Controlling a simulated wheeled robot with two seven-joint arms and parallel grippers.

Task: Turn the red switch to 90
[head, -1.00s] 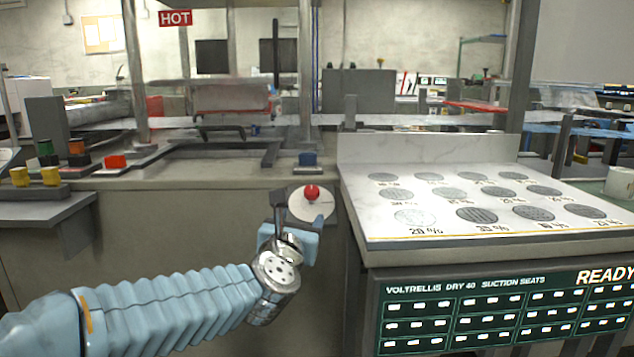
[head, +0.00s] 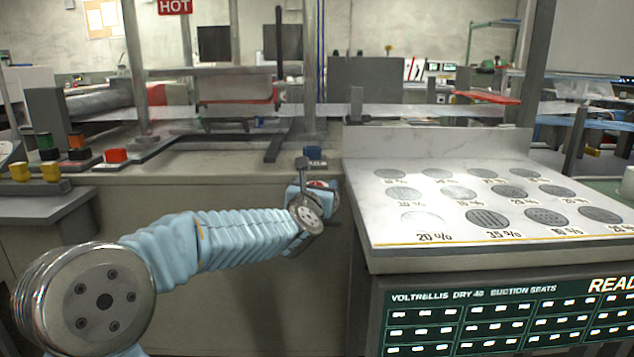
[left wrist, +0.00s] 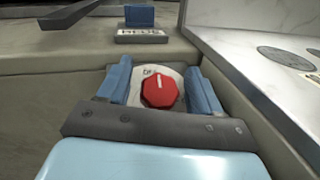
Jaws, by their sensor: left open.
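The red switch (left wrist: 159,91) is a red knob with a pale pointer mark on a round white dial plate (left wrist: 150,72). In the left wrist view it sits between the two blue fingers of my left gripper (left wrist: 160,88), which is open. The pointer mark points nearly straight up in that view. Whether a finger touches the knob I cannot tell. My right gripper is not in view.
A blue block (head: 313,153) stands on the cabinet top above the dial. A white slanted panel (head: 480,240) with round grey discs lies to the right, its edge close to the dial. Red, yellow and green buttons (head: 117,156) are at the left.

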